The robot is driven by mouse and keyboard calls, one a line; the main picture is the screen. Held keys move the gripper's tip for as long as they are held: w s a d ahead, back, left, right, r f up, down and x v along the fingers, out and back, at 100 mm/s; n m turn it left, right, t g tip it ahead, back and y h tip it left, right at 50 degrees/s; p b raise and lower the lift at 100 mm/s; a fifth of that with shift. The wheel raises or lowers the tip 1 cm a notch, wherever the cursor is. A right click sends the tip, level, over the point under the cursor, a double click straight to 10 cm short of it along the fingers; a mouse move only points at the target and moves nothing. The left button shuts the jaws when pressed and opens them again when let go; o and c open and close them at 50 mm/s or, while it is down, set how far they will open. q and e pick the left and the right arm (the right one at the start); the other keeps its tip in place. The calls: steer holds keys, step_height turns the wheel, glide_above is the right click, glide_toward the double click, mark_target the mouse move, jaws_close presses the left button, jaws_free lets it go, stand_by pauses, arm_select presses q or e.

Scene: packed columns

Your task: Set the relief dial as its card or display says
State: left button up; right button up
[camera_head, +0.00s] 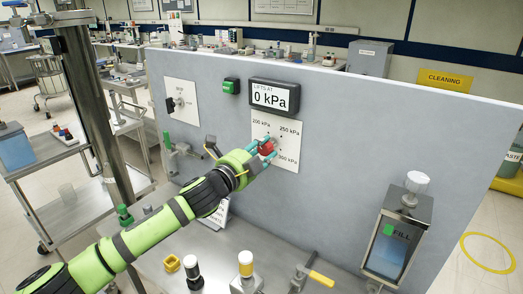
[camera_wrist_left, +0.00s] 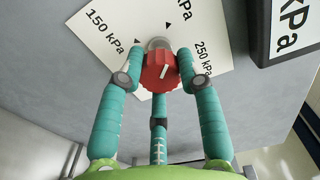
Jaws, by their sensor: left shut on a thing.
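The relief dial is a red knob (camera_head: 267,148) on a white plate (camera_head: 289,163) fixed to the grey panel. The plate reads 200, 250 and 300 kPa in the head view. In the left wrist view the red knob (camera_wrist_left: 158,74) has a short white line, pointing up and slightly right; 150 kPa and 250 kPa labels show. My left gripper (camera_head: 262,146) is shut on the knob with its teal fingers around it. The display (camera_head: 274,97) above reads "LIFTS AT 0 kPa". A white card (camera_head: 220,211) stands behind my left arm, mostly hidden. My right gripper is out of view.
A green button box (camera_head: 231,86) is left of the display. Another white plate with a dark switch (camera_head: 180,103) is further left. A fill tank (camera_head: 398,238) stands at right. A yellow-handled valve (camera_head: 320,278) and capped fittings (camera_head: 246,270) stand on the bench below.

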arm_select(q)
steer(key=o, duration=1.1)
steer(key=shift+s+d+r, duration=0.1)
steer(key=shift+s+d, duration=0.05)
steer(key=shift+d, duration=0.15)
steer(key=shift+o, duration=0.2)
steer(key=shift+s+a, duration=0.15)
steer(key=shift+a, duration=0.15)
steer(key=shift+s+a, duration=0.25)
steer(key=shift+s, duration=0.05)
steer(key=v, duration=1)
steer(key=shift+s, duration=0.45)
